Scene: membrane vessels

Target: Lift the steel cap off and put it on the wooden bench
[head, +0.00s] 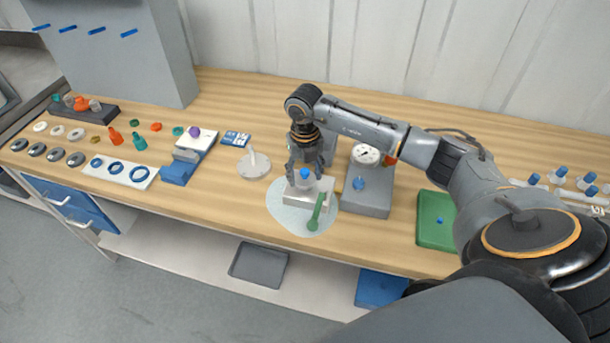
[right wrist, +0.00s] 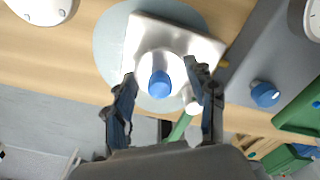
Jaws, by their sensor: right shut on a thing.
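My right gripper (head: 306,165) points down over the front middle of the wooden bench (head: 240,100). It is shut on the pale, round steel cap (head: 304,184), which has a blue knob on top. In the right wrist view the cap (right wrist: 154,62) lies between the two fingers (right wrist: 165,88), over a pale metal block (right wrist: 205,48). I cannot tell whether the cap is clear of what is below it. The block stands on a round, light grey mat (right wrist: 106,50). My left gripper is not in view.
A green tool (head: 317,212) lies against the block's front. A grey unit with a gauge (head: 368,200) stands close on the right, and a green tray (head: 434,222) beyond it. A white round base with a post (head: 254,166) is on the left. Bare wood lies behind.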

